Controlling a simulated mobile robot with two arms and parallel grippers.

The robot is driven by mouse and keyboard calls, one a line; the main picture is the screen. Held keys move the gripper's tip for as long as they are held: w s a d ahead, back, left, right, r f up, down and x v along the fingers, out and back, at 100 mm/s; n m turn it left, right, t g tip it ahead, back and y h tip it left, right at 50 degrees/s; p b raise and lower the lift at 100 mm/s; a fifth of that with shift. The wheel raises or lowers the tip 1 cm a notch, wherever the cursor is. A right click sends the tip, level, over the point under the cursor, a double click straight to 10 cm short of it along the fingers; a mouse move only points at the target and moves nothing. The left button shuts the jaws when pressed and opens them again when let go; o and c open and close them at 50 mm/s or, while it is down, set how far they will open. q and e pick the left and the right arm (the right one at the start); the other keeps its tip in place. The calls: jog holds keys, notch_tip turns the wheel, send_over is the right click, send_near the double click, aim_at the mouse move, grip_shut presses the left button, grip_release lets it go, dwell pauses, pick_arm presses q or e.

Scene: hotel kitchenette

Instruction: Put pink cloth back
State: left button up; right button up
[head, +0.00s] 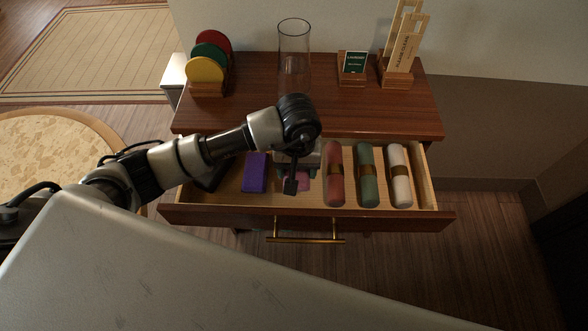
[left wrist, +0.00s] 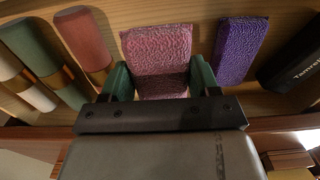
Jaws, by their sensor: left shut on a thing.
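The pink cloth (left wrist: 157,50) is a folded, textured block between the green-tipped fingers of my left gripper (left wrist: 160,82) in the left wrist view. The fingers are shut on it. In the head view my left gripper (head: 292,183) reaches down into the open drawer (head: 300,215), and only a small part of the pink cloth (head: 303,181) shows beside it. The cloth is at the drawer floor, between a purple block and a pink roll; I cannot tell whether it touches the floor. My right gripper is not in view.
The purple block (head: 255,172) lies left of the cloth, with a dark case (left wrist: 296,62) beyond it. Pink (head: 335,174), green (head: 367,174) and white (head: 399,175) rolls lie to the right. A glass vase (head: 294,55), coasters (head: 207,69) and card holders stand on the cabinet top.

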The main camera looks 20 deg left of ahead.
pick_arm(q)
jog(key=shift+w+a+f, duration=0.4)
jog(key=shift+w, duration=0.15)
jog(key=shift+w+a+f, duration=0.15)
jog(key=shift+w, duration=0.05)
jog(key=shift+f, duration=0.3)
notch_tip(320, 180, down, 4)
jog(key=shift+a+r, duration=0.1)
jog(key=shift+r, duration=0.15)
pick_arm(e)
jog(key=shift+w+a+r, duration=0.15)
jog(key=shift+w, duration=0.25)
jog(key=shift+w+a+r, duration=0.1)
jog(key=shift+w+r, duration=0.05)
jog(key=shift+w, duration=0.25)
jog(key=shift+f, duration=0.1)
pick_arm(q)
jog(key=shift+f, duration=0.2)
jog(key=o, duration=0.9)
jog(key=shift+r, duration=0.1)
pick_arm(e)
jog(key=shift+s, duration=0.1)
